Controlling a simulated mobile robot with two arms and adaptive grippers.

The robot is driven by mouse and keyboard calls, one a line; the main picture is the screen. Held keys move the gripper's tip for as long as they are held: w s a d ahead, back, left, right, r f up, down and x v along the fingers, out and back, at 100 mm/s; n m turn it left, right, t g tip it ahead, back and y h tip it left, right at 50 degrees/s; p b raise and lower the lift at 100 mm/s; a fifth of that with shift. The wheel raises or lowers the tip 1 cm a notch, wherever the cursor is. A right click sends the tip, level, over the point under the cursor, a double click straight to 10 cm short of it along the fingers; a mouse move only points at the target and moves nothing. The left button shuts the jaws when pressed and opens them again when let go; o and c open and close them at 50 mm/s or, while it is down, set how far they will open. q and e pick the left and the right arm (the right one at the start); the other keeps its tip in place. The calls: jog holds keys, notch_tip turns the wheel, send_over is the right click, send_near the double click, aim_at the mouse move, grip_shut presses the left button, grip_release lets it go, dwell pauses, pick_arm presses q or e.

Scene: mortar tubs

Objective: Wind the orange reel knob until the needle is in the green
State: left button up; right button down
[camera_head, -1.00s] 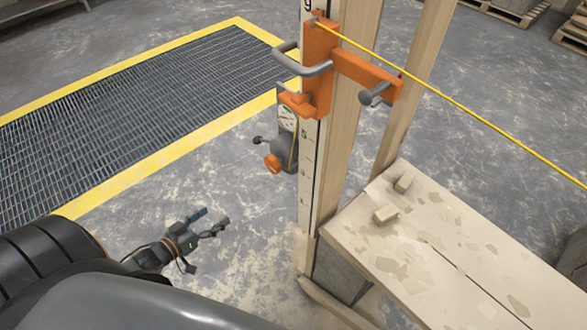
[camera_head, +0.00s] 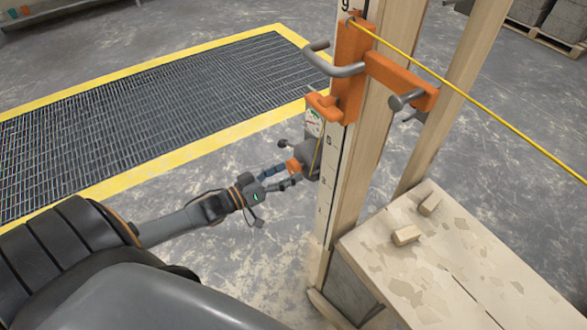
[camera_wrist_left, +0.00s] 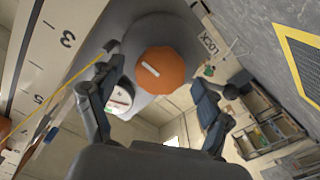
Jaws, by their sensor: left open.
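The orange reel knob (camera_head: 293,166) is on the grey reel body (camera_head: 311,158), low on the post. In the left wrist view the knob (camera_wrist_left: 165,72) is a round orange disc with a pale mark. My left gripper (camera_head: 287,174) is at the knob and open. In the left wrist view its fingers stand apart on either side of the knob; contact cannot be told. The round gauge (camera_head: 314,122) is above the reel. It also shows in the left wrist view (camera_wrist_left: 120,98), partly covered by the left finger; its needle cannot be read. My right gripper is not in view.
A numbered post (camera_head: 329,190) stands beside the reel, with an orange bracket (camera_head: 351,75) and a taut yellow line (camera_head: 480,120) above. A pale bench (camera_head: 470,270) with small blocks is at right. A yellow-edged floor grate (camera_head: 180,115) lies behind; the floor between is clear.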

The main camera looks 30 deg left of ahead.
pick_arm(q)
jog(key=shift+x, duration=1.15)
jog(key=c, duration=1.2)
jog(key=shift+m, duration=0.3)
